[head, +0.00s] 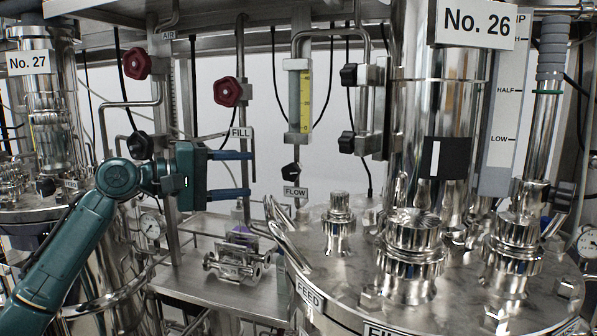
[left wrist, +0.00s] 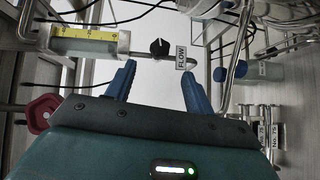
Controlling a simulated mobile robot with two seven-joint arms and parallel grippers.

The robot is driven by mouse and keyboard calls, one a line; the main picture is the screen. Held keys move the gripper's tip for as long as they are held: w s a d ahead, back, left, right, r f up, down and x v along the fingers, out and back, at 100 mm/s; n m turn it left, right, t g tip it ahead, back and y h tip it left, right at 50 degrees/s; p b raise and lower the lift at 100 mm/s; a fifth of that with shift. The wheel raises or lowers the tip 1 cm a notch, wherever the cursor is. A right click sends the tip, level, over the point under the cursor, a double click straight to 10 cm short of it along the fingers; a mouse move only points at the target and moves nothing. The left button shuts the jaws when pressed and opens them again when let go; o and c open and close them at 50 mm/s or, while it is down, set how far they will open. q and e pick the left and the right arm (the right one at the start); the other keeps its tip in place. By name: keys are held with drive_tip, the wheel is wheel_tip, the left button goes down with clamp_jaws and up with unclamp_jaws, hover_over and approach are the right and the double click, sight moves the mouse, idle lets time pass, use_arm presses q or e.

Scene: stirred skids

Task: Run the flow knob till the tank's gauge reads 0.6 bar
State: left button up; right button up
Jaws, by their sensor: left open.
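The black flow knob (head: 291,171) sits below the yellow-scaled flow tube (head: 300,95), just above the FLOW label (head: 295,192). In the left wrist view the knob (left wrist: 159,48) lies ahead of the fingertips, roughly centred between them. My left gripper (head: 250,174) is open and empty, its blue fingers pointing right toward the knob with a gap left. A round gauge (head: 587,243) shows at the right edge by tank No. 26 (head: 430,200), partly cut off. Another gauge (head: 152,225) is near tank No. 27 (head: 35,100). Both dials are too small to read. My right gripper is not in view.
Two red valve knobs, AIR (head: 137,64) and FILL (head: 228,92), are above my left gripper. Two black knobs (head: 347,75) (head: 346,142) are right of the flow tube. A metal valve fitting (head: 238,265) lies on the shelf below. Tank No. 26's lid and handles crowd the right.

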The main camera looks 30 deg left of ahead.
sight(300, 172)
use_arm(q)
drive_tip(key=p+x, duration=0.4)
drive_tip(key=x, duration=0.8)
drive_tip(key=shift+r+p, duration=0.1)
drive_tip(key=shift+p, duration=0.3)
drive_tip(key=shift+w+d, duration=0.3)
drive_tip(key=shift+w, duration=0.2)
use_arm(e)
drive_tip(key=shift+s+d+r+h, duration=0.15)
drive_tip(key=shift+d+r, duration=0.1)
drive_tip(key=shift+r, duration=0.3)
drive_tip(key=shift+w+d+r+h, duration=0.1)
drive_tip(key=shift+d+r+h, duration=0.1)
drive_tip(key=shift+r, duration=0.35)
use_arm(q)
drive_tip(key=shift+c, duration=0.4)
